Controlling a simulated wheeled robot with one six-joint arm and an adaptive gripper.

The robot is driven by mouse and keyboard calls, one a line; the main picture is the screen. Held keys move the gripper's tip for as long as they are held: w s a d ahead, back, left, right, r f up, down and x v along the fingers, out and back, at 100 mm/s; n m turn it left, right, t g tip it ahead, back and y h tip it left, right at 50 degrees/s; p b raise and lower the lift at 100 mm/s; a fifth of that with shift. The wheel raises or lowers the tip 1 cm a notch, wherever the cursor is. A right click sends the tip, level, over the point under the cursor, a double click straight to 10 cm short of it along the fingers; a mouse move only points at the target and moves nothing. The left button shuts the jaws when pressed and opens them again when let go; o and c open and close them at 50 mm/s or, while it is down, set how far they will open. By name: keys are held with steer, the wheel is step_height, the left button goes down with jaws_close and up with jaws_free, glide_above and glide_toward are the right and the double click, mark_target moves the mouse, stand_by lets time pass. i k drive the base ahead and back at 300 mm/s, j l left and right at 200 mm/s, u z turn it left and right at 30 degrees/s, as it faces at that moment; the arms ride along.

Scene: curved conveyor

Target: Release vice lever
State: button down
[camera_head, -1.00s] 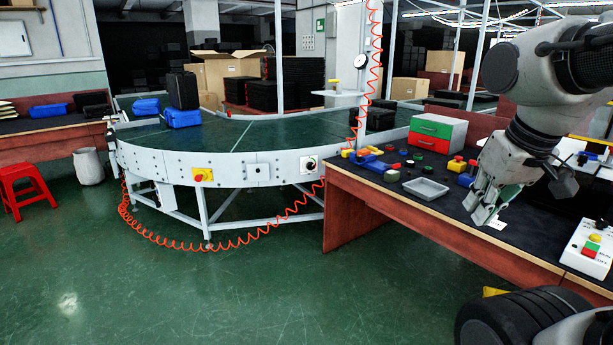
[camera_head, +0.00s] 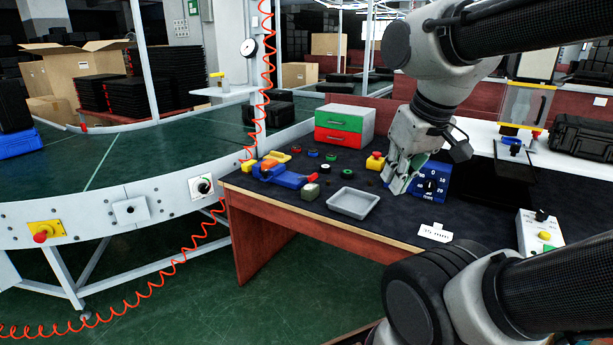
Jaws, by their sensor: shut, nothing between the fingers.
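A blue object that looks like the vice (camera_head: 286,178) lies at the left end of the dark workbench, close to its front edge. Orange and yellow parts lie against its back; I cannot tell which part is the lever. My gripper (camera_head: 397,186) points down over the bench, well to the right of the vice and apart from it. Its fingers look closed and hold nothing. It is in front of a blue box with a white-marked dial (camera_head: 431,184) and hides part of it.
A grey tray (camera_head: 353,203) lies between vice and gripper. A green and red drawer box (camera_head: 344,125) stands behind. A red-and-yellow button (camera_head: 375,161) and several small parts lie nearby. A control box (camera_head: 540,232) is at right. The curved conveyor (camera_head: 100,215) runs left, with a coiled orange hose hanging by it.

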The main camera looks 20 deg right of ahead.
mark_target(313, 175)
steer(key=i+l+u, duration=0.2)
steer(key=i, duration=0.3)
steer(key=i+l+u, duration=0.25)
steer(key=i, duration=0.25)
